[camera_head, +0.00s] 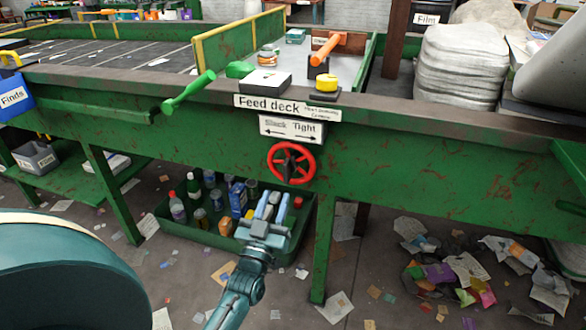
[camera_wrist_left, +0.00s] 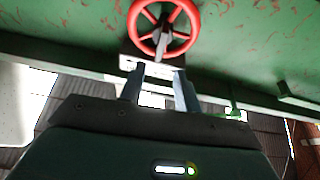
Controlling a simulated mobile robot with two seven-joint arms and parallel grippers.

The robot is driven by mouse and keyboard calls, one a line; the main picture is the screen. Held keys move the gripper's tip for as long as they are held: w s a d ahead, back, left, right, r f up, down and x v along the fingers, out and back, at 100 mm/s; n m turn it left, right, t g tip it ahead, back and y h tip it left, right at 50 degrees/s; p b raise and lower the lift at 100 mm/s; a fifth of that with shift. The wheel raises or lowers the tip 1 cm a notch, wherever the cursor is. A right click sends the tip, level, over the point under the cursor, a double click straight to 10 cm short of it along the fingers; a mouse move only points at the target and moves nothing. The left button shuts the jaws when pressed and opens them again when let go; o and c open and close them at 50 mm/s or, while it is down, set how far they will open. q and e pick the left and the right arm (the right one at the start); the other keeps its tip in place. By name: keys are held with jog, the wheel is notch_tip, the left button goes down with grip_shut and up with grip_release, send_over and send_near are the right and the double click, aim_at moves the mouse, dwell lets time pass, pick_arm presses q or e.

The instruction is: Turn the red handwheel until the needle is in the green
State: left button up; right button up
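The red handwheel (camera_head: 291,163) is mounted on the green front panel of the belt frame, below a white sign (camera_head: 292,129) reading "Slack" and "Tight" with arrows. In the left wrist view the red handwheel (camera_wrist_left: 163,28) shows at the top, with a dark hub and spoke. My left gripper (camera_head: 270,200) is below and slightly left of the wheel, apart from it. Its two fingers (camera_wrist_left: 159,75) are spread with nothing between them, pointing toward the wheel. I cannot make out a needle or green zone in either view. My right gripper is not in view.
A green lever (camera_head: 188,92) sticks out left of the "Feed deck" label (camera_head: 287,107). A white box (camera_head: 265,82) and a yellow button (camera_head: 326,81) sit above it. A green tray (camera_head: 185,236) of bottles and cans stands beneath. A frame leg (camera_head: 322,255) is right of my gripper.

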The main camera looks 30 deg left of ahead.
aim_at(285, 173)
pick_arm(q)
jog(key=x, duration=1)
jog(key=shift+b, duration=0.4)
jog(key=shift+f, duration=0.1)
grip_shut()
